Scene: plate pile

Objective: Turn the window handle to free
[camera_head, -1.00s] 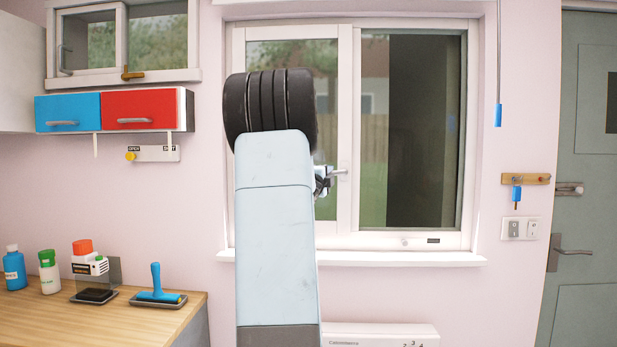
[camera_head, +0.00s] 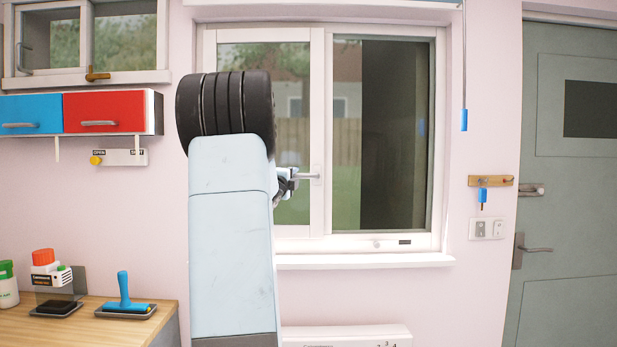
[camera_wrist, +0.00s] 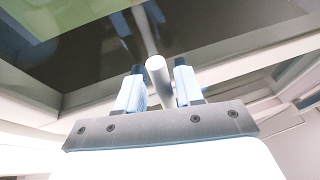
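The window handle (camera_head: 304,176) is a slim silver lever on the middle upright of the white window (camera_head: 317,120). It lies about level, pointing left from its mount. My gripper (camera_head: 287,183) is at the handle's free left end, partly hidden by my arm in the head view. In the wrist view the handle (camera_wrist: 159,78) runs between the two pale, dark-tipped fingers of my gripper (camera_wrist: 159,80). Narrow gaps show beside the handle, so the fingers look open around it; firm contact does not show.
A white sill (camera_head: 365,260) juts out below the window. Red and blue cabinets (camera_head: 105,110) hang upper left. A grey-green door (camera_head: 575,200) is at right.

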